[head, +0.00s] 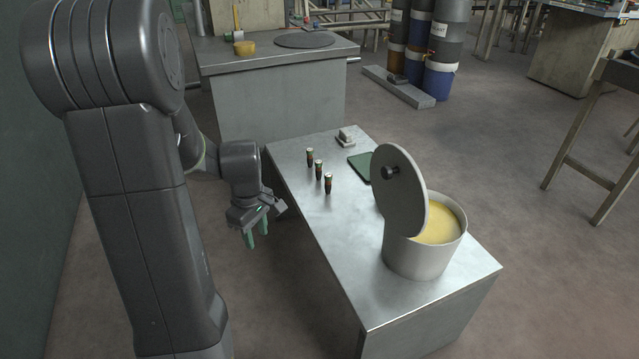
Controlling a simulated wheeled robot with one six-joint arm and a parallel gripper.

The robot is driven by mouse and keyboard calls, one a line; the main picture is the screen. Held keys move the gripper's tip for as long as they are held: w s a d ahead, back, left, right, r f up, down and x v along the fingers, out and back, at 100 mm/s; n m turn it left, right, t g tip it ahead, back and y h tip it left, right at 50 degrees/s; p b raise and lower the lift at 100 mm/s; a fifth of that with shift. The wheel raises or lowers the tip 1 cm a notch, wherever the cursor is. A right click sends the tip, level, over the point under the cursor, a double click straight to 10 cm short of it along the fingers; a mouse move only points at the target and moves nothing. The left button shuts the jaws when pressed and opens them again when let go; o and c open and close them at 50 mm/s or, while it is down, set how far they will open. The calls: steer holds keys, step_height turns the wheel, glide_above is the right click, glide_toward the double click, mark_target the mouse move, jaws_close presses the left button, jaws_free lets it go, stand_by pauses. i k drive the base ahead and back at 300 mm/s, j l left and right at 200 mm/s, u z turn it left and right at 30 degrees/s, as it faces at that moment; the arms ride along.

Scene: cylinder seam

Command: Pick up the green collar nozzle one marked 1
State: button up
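Three small dark nozzles stand upright in a row near the left edge of the metal table (348,225): a far one (310,157), a middle one (319,171) and a near one (328,185). Each has a lighter top and coloured bands. They are too small for me to tell which has the green collar or the mark 1. My gripper (258,234) hangs left of the table, apart from the nozzles, with its green fingertips pointing down. The fingers stand apart with nothing between them.
A pot (410,256) with yellow contents and a tilted round lid (400,195) stands at the table's near right. A green pad (359,167) lies behind it, and a small grey block (345,138) is at the far end. The table's left front is clear.

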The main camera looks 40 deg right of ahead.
mark_target(327, 177)
steer(key=i+j+z, duration=0.2)
steer(key=i+z, duration=0.25)
steer(key=i+j+z, duration=0.45)
steer(key=i+l+z, duration=0.35)
steer(key=i+l, duration=0.35)
